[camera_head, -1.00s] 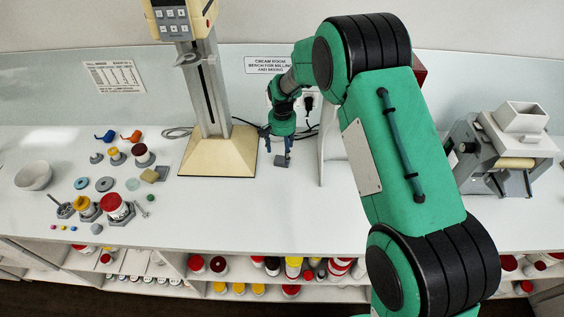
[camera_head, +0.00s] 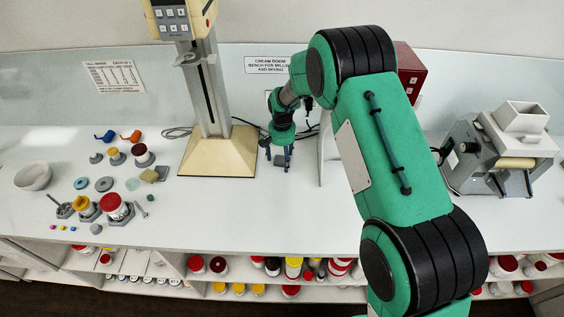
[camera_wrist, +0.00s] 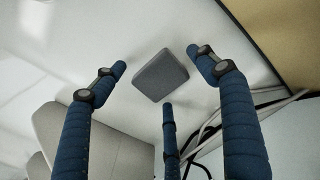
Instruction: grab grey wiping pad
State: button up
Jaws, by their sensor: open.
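The grey wiping pad (camera_wrist: 160,75) is a small dark grey square with rounded corners. In the wrist view it lies on the white bench just beyond and between my open fingers, and none of them visibly touches it. In the head view the pad (camera_head: 280,158) shows at my fingertips, partly hidden by them. My gripper (camera_head: 278,156) points down at the bench, to the right of the beige mixer base.
The beige mixer base (camera_head: 218,158) stands close to the left of my gripper. A white upright panel (camera_head: 327,155) is close on the right. Cables (camera_wrist: 275,100) lie behind. The bench front is clear.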

aim_at(282, 160)
jog(key=c, duration=1)
jog(key=shift+r, duration=0.9)
jog(key=shift+s+r, duration=0.15)
jog(key=shift+r, duration=0.8)
jog(key=s+d, duration=0.1)
jog(key=s, duration=0.4)
jog(key=s+d+r, duration=0.1)
jog(key=s+d, duration=0.1)
jog(key=s, duration=0.3)
jog(key=s+d, duration=0.1)
jog(key=s, duration=0.4)
jog(key=shift+d+r, duration=0.15)
jog(key=shift+d, duration=0.15)
